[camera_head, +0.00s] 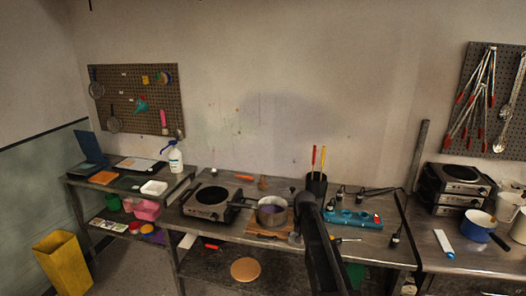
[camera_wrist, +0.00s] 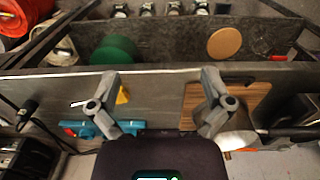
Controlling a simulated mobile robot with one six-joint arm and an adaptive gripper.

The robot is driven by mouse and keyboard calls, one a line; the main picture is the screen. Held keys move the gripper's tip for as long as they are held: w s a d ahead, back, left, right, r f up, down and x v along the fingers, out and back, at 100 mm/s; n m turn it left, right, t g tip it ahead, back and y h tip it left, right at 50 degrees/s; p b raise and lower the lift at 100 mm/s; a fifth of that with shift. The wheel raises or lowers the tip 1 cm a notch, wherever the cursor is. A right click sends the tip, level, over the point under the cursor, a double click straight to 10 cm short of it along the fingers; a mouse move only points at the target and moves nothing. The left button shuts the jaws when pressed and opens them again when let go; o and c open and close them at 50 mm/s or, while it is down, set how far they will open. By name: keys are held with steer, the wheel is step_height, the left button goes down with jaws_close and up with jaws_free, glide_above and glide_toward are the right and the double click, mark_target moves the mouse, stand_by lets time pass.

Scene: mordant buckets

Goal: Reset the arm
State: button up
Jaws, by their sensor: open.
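My gripper (camera_wrist: 160,82) is open in the wrist view, its two grey fingers wide apart with nothing between them. It hangs over the front part of the metal worktable, between a teal rack (camera_wrist: 88,129) on the left and a brown wooden board (camera_wrist: 190,100) on the right. The right finger overlaps the board in that view; I cannot tell any contact. In the head view my dark arm (camera_head: 322,245) rises from the bottom edge over the middle table, and the gripper cannot be made out clearly.
A pot (camera_head: 271,212) stands on the board left of my arm, beside a hot plate (camera_head: 208,201). A black holder (camera_head: 316,184) with red and yellow handles stands behind. The teal rack (camera_head: 352,218) and a blue pan (camera_head: 478,226) are to the right. A cork disc (camera_head: 245,269) lies on the lower shelf.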

steer(key=s+n, duration=0.3)
steer(key=s, duration=2.1)
steer(key=shift+s, duration=0.15)
